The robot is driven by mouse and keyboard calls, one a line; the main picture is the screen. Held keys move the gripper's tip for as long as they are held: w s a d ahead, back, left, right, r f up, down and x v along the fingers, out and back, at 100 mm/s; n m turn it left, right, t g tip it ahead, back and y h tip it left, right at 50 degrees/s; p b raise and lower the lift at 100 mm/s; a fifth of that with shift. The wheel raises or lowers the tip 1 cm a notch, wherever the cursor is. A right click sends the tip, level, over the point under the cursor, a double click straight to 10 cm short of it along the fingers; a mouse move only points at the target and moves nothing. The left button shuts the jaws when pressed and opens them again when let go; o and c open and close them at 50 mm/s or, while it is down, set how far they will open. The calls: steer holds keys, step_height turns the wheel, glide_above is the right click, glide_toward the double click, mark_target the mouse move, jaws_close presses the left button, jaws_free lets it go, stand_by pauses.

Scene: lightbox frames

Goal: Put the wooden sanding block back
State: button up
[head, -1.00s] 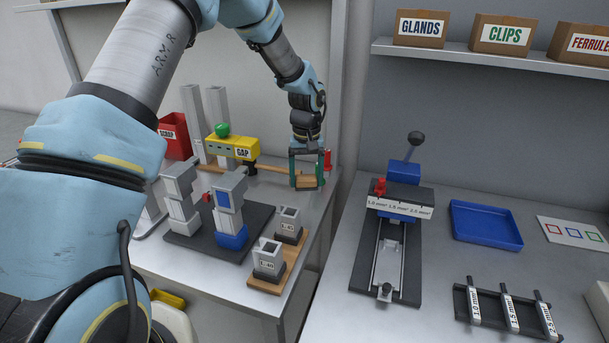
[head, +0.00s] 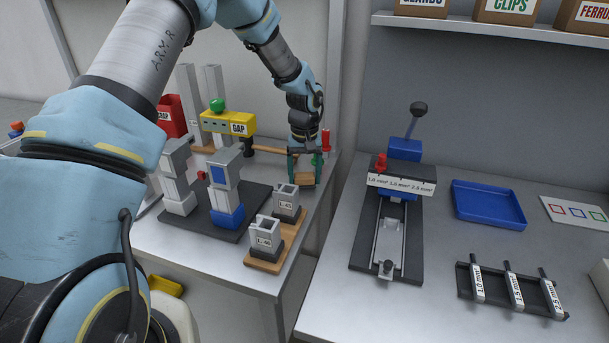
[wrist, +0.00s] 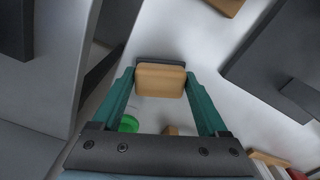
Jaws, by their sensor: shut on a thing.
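The wooden sanding block (head: 303,180) is tan, with a dark layer along one edge in the wrist view (wrist: 160,80). My gripper (head: 304,176) has teal fingers, which sit on either side of the block. In the wrist view my gripper (wrist: 160,86) is shut on it near the fingertips. The block is at the back right of the left bench (head: 190,245), near its right edge. I cannot tell whether it touches the bench top.
A yellow GAP device (head: 228,122) stands to the left. A red-topped item (head: 326,140) is close behind right. A lever tool (head: 388,240) stands on the right bench.

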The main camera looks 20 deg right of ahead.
steer(key=shift+f+b, duration=0.45)
steer(key=shift+f, duration=0.15)
steer(key=o, duration=1.5)
steer(key=shift+c, duration=0.2)
